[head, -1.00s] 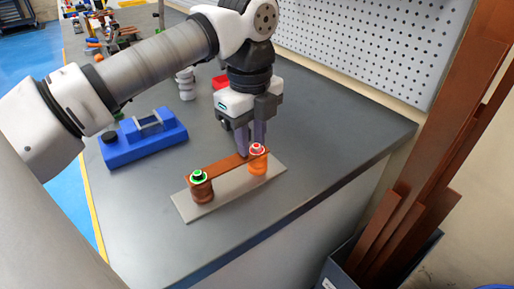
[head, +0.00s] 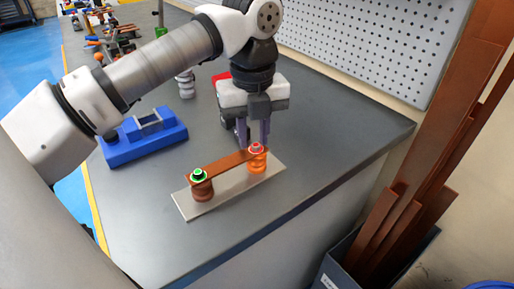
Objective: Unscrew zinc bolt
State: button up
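A copper-coloured busbar (head: 226,164) spans two ribbed insulators on a light grey plate (head: 230,190). The left insulator (head: 202,190) is brown and carries a dark bolt with a green ring (head: 198,175). The right insulator (head: 257,164) is orange and carries a bolt with a red ring (head: 256,149). I cannot tell from colour which bolt is zinc. My gripper (head: 254,142) points down just behind the red-ringed bolt, its two fingers apart with a gap between them. Nothing is seen held. Whether the fingers touch the bolt is unclear.
A blue fixture (head: 143,141) stands on the grey bench (head: 130,200) at left. A grey ribbed insulator (head: 186,84) and a red item (head: 220,79) stand behind. A pegboard (head: 370,40) and a bin with copper bars (head: 400,225) are at right. The bench front is clear.

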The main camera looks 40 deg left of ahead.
jog(key=m, duration=0.5)
jog(key=shift+w+m, duration=0.15)
jog(key=shift+m, duration=0.25)
jog(key=shift+m+p, duration=0.3)
jog(key=shift+m, duration=0.2)
jog(key=shift+s+d, duration=0.25)
jog(key=shift+d, duration=0.1)
grip_shut()
